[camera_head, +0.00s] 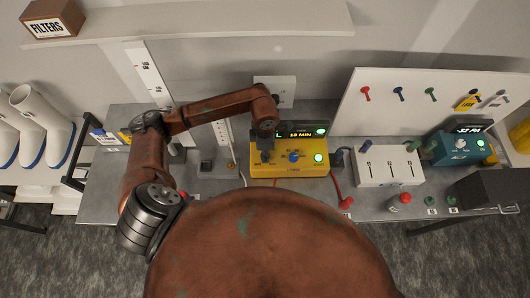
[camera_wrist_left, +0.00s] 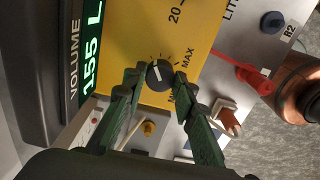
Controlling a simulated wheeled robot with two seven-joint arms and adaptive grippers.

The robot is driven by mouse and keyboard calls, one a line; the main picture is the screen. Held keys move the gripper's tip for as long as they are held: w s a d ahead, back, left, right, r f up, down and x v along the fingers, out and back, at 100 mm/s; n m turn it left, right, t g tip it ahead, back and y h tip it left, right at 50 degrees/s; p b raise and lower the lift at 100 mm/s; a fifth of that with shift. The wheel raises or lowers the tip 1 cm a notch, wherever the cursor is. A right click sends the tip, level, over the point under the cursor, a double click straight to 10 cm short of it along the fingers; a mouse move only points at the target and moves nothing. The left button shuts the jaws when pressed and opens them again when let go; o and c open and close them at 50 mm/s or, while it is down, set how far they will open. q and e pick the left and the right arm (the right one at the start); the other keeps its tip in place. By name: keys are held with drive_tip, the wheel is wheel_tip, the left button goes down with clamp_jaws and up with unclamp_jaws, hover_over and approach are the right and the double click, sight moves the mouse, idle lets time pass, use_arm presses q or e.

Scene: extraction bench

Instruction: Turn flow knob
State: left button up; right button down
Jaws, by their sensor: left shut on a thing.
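The yellow pump unit (camera_head: 290,171) stands on the bench in the middle of the head view, its display reading 13 MIN. In the left wrist view, a black round knob (camera_wrist_left: 160,75) with a white pointer line sits on the yellow panel (camera_wrist_left: 150,30), with MIN and MAX printed beside it. My left gripper (camera_wrist_left: 160,83) has its green fingers on both sides of this knob and is shut on it. In the head view my left gripper (camera_head: 264,146) is over the left part of the unit and hides this knob. My right gripper is not in view.
A blue knob (camera_head: 294,156) and a lit green button (camera_head: 318,158) are on the same panel. The display (camera_wrist_left: 90,50) reads VOLUME 155 L. A red hose (camera_head: 338,190) lies at the unit's right. A white box with slots (camera_head: 388,166) stands further right.

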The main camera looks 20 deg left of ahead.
use_arm(q)
drive_tip(key=shift+f+n+b, duration=0.1)
drive_tip(key=shift+n+b, duration=0.2)
drive_tip(key=shift+b, duration=0.25)
drive_tip(key=shift+c, duration=0.5)
drive_tip(key=o, duration=1.2)
drive_tip(key=shift+c, duration=0.2)
wheel_tip(320, 180, up, 12)
